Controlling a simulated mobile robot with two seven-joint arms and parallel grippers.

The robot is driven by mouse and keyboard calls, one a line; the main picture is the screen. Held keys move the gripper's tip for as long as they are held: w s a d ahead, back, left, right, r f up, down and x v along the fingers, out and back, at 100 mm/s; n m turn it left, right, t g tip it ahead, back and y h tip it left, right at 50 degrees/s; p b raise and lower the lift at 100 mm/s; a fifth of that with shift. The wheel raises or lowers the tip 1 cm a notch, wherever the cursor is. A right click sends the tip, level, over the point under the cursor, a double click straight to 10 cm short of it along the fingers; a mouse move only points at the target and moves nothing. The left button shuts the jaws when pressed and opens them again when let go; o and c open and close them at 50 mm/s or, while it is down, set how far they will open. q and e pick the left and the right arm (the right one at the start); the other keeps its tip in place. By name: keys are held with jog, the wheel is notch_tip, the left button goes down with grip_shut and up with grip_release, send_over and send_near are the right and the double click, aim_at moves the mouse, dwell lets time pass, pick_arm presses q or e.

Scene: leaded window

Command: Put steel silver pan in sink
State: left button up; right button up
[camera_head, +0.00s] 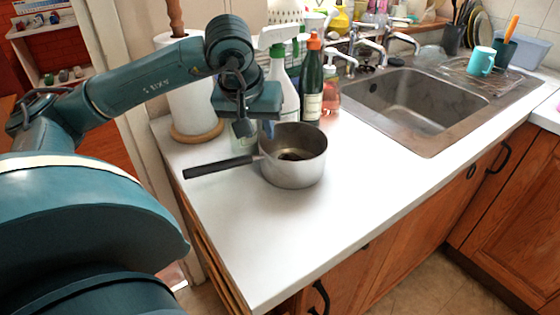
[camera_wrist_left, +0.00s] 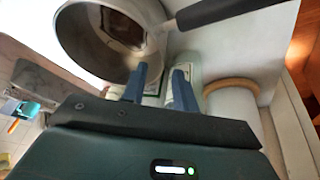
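The steel silver pan (camera_head: 295,172) stands upright on the white counter, its black handle (camera_head: 220,168) pointing left. In the left wrist view the pan (camera_wrist_left: 78,42) is at the upper left, with a dark patch inside it. My left gripper (camera_head: 268,128) is at the pan's back rim, its fingers partly hidden in the head view. In the left wrist view its two blue fingers (camera_wrist_left: 160,72) are apart, close to the pan's rim; I see nothing clamped between them. The steel sink (camera_head: 415,100) is set into the counter at the right, its basin empty. My right gripper is not in view.
A paper towel roll (camera_head: 192,95), a spray bottle (camera_head: 283,85), a dark green bottle (camera_head: 312,85) and a pink soap bottle (camera_head: 330,95) stand behind the pan. Taps (camera_head: 385,40) rise behind the sink. A turquoise mug (camera_head: 481,61) stands on the drainer. The front counter is clear.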

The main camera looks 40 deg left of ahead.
aim_at(261, 143)
pick_arm(q)
jog(key=x, duration=0.5)
jog(key=shift+s+d, duration=0.1)
jog(key=shift+s, duration=0.2)
jog(key=shift+c, duration=0.6)
grip_shut()
